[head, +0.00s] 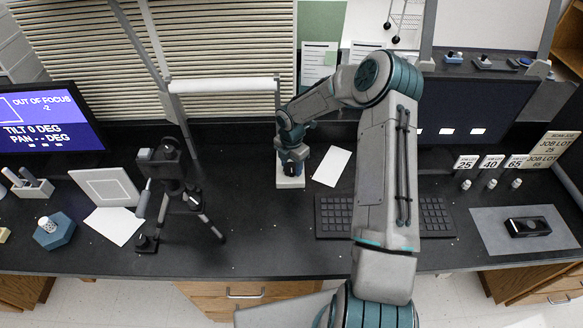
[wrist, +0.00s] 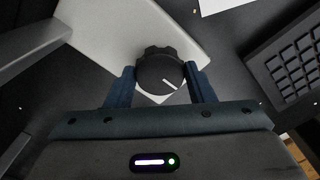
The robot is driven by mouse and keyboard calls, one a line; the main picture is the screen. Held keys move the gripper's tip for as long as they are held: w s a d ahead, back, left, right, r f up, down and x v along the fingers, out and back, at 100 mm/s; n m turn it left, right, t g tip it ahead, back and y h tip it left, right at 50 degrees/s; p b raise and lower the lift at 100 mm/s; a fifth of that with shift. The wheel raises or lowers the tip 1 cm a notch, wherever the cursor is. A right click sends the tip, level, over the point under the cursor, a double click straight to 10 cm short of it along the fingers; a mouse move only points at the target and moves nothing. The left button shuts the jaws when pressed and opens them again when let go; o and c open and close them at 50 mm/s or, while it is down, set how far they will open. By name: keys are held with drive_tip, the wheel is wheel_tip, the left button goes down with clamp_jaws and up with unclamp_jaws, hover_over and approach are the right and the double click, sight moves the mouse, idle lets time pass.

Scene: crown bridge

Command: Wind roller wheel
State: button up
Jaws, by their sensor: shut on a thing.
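The roller wheel is a black scalloped knob (wrist: 158,70) with a white pointer line, in the middle of the wrist view. My gripper (wrist: 160,82) has one dark blue finger on each side of the knob and is shut on it. In the head view my gripper (head: 291,160) points down over a pale base plate (head: 290,183) at the back of the bench, and hides the knob there. A white roller (head: 225,85) lies level between two grey posts, just left of my gripper.
A black tripod device (head: 172,185) stands to the left. A white paper (head: 332,166) and a dark keyboard (head: 335,215) lie to the right of my gripper. A blue screen (head: 45,120) stands at far left. The bench front between tripod and keyboard is clear.

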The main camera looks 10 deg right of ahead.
sight(291, 167)
drive_tip(key=m+b, duration=0.3)
drive_tip(key=m, duration=0.1)
drive_tip(key=shift+f+m, duration=0.1)
drive_tip(key=shift+m, duration=0.3)
drive_tip(key=m+b, duration=0.2)
drive_tip(key=m, duration=0.2)
drive_tip(key=shift+m+b, duration=0.3)
drive_tip(key=shift+b, duration=0.05)
drive_tip(key=m+b, duration=0.2)
drive_tip(key=m, duration=0.2)
drive_tip(key=shift+m+b, duration=1.2)
drive_tip(key=shift+m, duration=1.2)
drive_tip(key=o, duration=1)
drive_tip(key=shift+c, duration=0.2)
wheel_tip(291, 167, up, 14)
drive_tip(key=shift+b, duration=0.3)
